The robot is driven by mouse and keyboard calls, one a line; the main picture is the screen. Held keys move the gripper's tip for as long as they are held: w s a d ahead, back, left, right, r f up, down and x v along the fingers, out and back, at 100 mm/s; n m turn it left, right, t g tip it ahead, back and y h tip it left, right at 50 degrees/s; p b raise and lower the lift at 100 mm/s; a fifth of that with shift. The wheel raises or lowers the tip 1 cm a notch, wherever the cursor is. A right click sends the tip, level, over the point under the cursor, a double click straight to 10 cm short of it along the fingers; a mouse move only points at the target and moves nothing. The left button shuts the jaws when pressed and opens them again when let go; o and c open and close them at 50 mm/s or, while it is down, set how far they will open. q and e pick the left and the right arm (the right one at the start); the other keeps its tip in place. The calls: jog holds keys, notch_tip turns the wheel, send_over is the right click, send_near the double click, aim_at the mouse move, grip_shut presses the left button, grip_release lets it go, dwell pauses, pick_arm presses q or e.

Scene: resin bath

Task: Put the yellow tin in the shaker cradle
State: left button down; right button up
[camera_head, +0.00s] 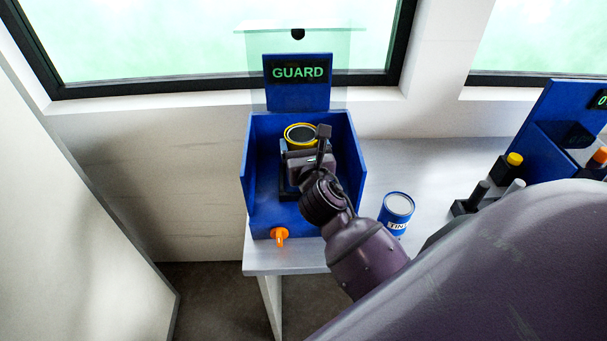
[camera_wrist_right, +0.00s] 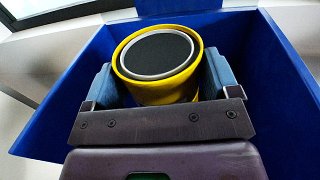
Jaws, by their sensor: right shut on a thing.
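The yellow tin (camera_head: 300,133) has a dark round top with a grey ring. It is inside the blue open-fronted box (camera_head: 349,150) of the shaker, towards its back. My right gripper (camera_wrist_right: 155,85) is shut on the tin, with one blue-grey finger on each side of it in the right wrist view (camera_wrist_right: 128,88). The cradle and the tin's underside are hidden by my gripper and arm, so I cannot tell whether the tin touches the cradle. My left gripper is not in view.
A clear guard panel (camera_head: 351,68) with a blue "GUARD" sign (camera_head: 298,80) stands raised behind the box. An orange knob (camera_head: 280,234) is on its front. A blue tin (camera_head: 397,208) stands on the bench (camera_head: 400,160) to the right. A blue unit (camera_head: 560,115) stands further right.

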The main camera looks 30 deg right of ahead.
notch_tip(320, 180, down, 4)
jog(key=shift+r+b, duration=0.15)
jog(key=shift+b, duration=0.3)
notch_tip(320, 180, down, 3)
jog(key=shift+f+b, duration=0.15)
jog(key=shift+b, duration=0.55)
jog(key=shift+f, duration=0.35)
jog(key=shift+f, duration=0.1)
jog(key=o, duration=1)
